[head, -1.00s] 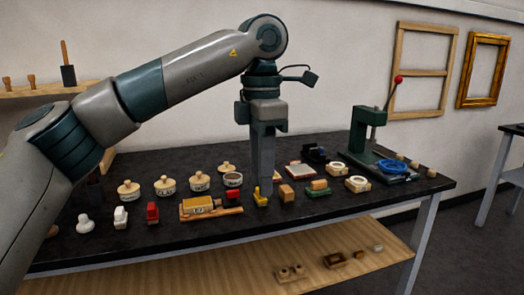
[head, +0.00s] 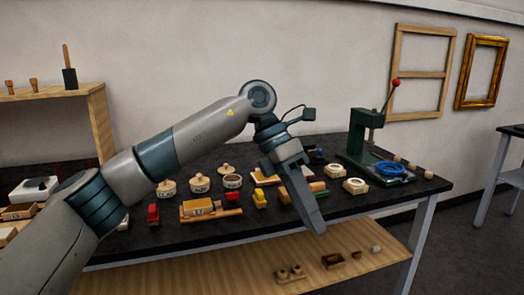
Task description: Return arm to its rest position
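My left arm (head: 165,152) comes in from the left and reaches over the black workbench. Its gripper (head: 316,224) hangs tilted, fingers pointing down and to the right, in front of the bench's front edge. The fingers show edge-on as one slab, so I cannot tell whether they are open or shut. I see nothing held between them. A yellow piece (head: 259,199) stands on the bench to the left of the gripper, apart from it. My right gripper is out of view.
A lower wooden shelf (head: 225,267) carries small parts. Frames hang on the wall.

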